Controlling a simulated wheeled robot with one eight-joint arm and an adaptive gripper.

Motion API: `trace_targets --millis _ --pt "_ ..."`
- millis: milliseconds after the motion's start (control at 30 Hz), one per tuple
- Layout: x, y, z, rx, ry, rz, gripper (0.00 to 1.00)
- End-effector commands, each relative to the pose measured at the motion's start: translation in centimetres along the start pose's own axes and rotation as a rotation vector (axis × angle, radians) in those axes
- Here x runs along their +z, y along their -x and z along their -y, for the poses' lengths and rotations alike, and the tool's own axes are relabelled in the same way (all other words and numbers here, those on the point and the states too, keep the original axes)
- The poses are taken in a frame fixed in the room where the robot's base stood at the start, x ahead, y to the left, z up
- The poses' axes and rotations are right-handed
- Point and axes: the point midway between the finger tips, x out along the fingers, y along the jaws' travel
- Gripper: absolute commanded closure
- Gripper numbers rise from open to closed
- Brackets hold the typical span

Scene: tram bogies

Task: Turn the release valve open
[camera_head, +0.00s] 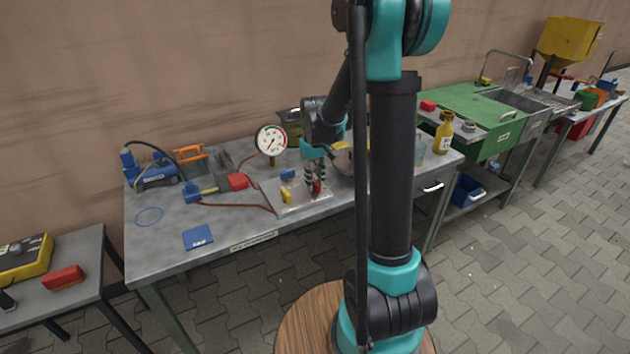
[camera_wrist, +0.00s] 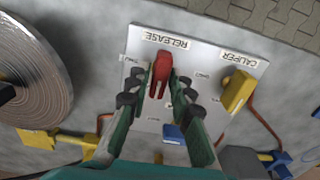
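The release valve has a red handle (camera_wrist: 161,70), beside a label reading RELEASE on a pale plate (camera_wrist: 205,60). In the head view the red handle (camera_head: 317,188) shows at my fingertips, partly hidden. The handle points roughly along the fingers in the wrist view. My gripper (camera_head: 315,178) reaches down over the plate in the head view. Small side labels are hard to read.
A yellow handle (camera_wrist: 237,92) by the CALIPER label and a blue handle (camera_wrist: 172,133) share the plate. A round gauge (camera_head: 271,140) stands behind.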

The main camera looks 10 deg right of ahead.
Motion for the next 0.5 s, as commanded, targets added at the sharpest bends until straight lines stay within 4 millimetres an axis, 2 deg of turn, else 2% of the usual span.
trace_targets --millis 100,367,500 --pt "0.01 -0.01 0.0 0.0 0.0 0.0 0.64" --pt "0.02 0.04 0.01 0.0 -0.001 0.0 0.64" --pt "0.02 0.89 0.01 0.0 -0.001 0.0 0.64"
